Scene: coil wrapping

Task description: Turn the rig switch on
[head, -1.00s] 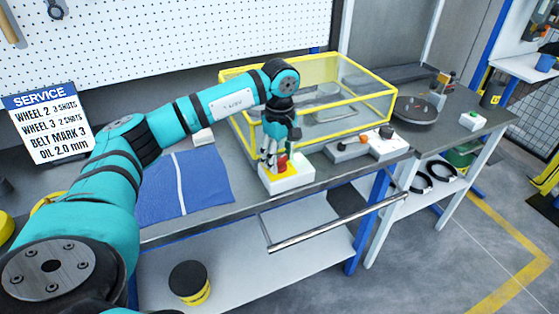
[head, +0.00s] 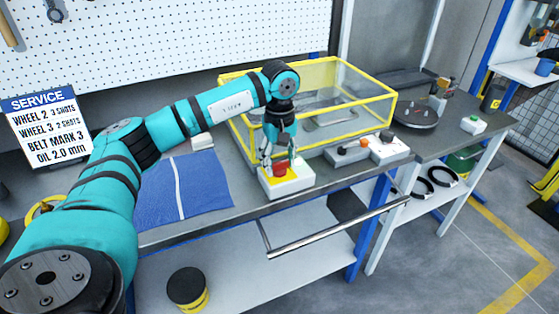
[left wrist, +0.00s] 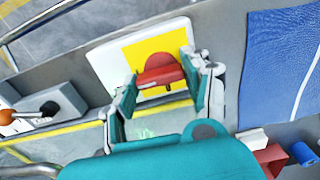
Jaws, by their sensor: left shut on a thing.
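The rig switch is a white box (head: 299,184) with a yellow plate and a red knob (head: 281,170), at the front edge of the bench. The knob also shows in the left wrist view (left wrist: 160,70), with its flat face crosswise between the fingers. My left gripper (head: 277,161) points down over the box, with its fingers on either side of the knob, shut on it. The fingers hide part of the knob in the head view. My right gripper is not in view.
A yellow-framed clear guard (head: 365,97) stands just behind the switch. A blue mat (head: 205,187) lies to the left. A metal rail (head: 335,226) runs below the bench front.

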